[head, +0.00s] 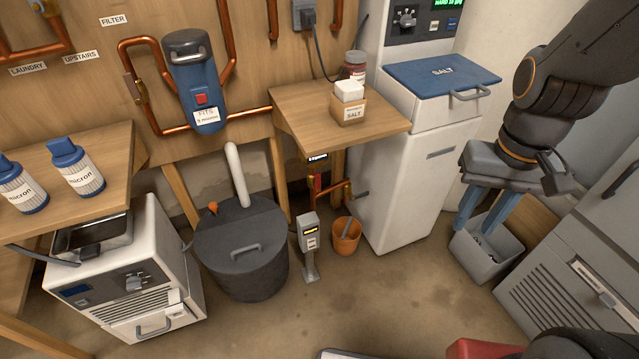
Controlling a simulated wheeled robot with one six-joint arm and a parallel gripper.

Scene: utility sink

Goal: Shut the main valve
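No valve in the head view carries a label that I can read as main. Another valve-like fitting (138,92) is on the copper pipe left of the blue filter housing. I cannot tell the setting of either.
A white softener cabinet (405,190) with a blue salt lid (443,73) stands between my gripper and the low pipe. A dark round tank (240,265), a small meter post (309,235) and an orange bucket (346,237) stand nearby. The front middle floor is mostly clear.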

